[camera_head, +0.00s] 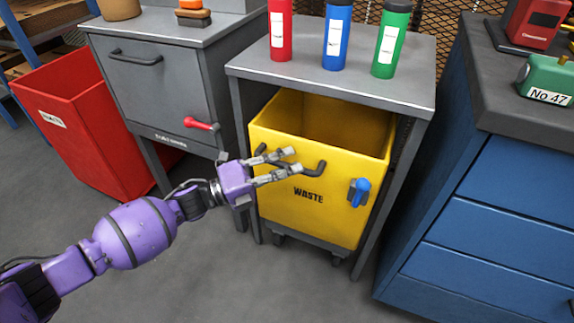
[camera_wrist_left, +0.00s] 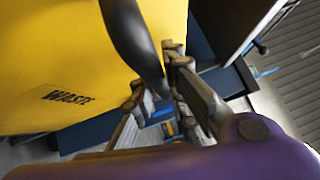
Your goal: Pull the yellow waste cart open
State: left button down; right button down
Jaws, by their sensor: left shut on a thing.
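The yellow waste cart (camera_head: 290,212) stands under a grey table, open at the top, with "WASTE" printed on its front. It also fills the upper left of the left wrist view (camera_wrist_left: 60,50). A dark handle (camera_head: 318,170) runs across its front near the top; it shows close up in the left wrist view (camera_wrist_left: 130,40). My left gripper (camera_head: 291,165) is shut on this handle, with its fingers (camera_wrist_left: 160,85) on either side of the bar. A blue latch (camera_head: 360,192) sits on the cart's front at the right. My right gripper is in neither view.
Red, blue and green bottles stand on the grey table (camera_head: 400,85) above the cart. A grey cabinet (camera_head: 155,90) and a red bin (camera_head: 85,130) stand left, a blue drawer unit (camera_head: 490,215) right. Floor (camera_head: 215,285) in front is clear.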

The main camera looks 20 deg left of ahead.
pick_arm(q)
jog(key=shift+s, duration=0.1)
